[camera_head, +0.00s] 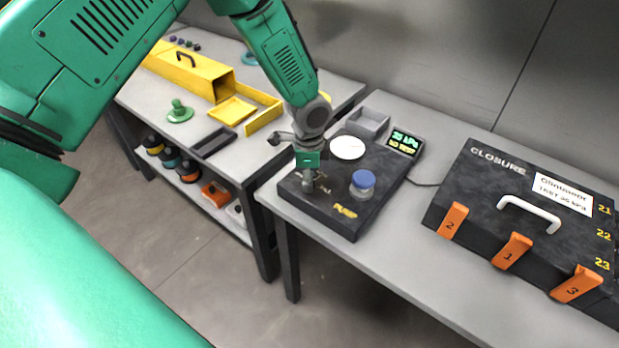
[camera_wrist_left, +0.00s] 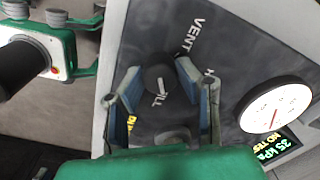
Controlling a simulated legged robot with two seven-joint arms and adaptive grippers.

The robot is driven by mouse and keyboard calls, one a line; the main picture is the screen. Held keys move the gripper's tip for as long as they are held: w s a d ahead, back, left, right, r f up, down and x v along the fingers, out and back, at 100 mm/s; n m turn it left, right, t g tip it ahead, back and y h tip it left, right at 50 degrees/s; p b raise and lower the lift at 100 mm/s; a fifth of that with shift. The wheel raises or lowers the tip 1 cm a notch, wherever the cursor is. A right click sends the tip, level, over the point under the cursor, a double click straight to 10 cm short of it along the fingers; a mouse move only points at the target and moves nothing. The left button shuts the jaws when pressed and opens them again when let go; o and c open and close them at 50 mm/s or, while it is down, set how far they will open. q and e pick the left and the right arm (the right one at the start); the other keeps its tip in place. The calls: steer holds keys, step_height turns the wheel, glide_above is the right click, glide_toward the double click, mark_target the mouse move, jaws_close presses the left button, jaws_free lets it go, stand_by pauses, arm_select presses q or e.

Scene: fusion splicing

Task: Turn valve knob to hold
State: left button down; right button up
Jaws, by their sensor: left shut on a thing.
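The dark round valve knob (camera_wrist_left: 160,77) sits on the black pump panel (camera_head: 351,222), with VENT, FILL and a partly hidden label starting with H around it. Its white mark appears to point toward FILL. My left gripper (camera_wrist_left: 161,82) is shut on the knob, with one blue-padded finger on each side in the left wrist view. In the head view the left gripper (camera_head: 308,184) reaches down onto the panel's left part and mostly hides the knob.
A small display (camera_head: 405,142) reads 35 kPa. A black closure case (camera_head: 530,240) with orange latches stands to the right. A yellow open box (camera_head: 190,70) lies on the left table.

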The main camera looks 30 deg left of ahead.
arm_select(q)
steer(key=shift+a+n, duration=0.1)
steer(key=shift+n, duration=0.2)
steer(key=n+p, duration=0.1)
steer(key=n, duration=0.3)
steer(key=shift+r+n, duration=0.1)
steer(key=shift+n, duration=0.2)
steer(key=n+p, duration=0.1)
steer(key=n, duration=0.5)
steer(key=shift+n, duration=0.4)
steer(key=c, duration=1.2)
jaws_free()
steer(key=shift+w+r, duration=0.1)
steer(key=shift+r, duration=0.3)
steer(key=r, duration=1.1)
steer(key=shift+d, duration=0.25)
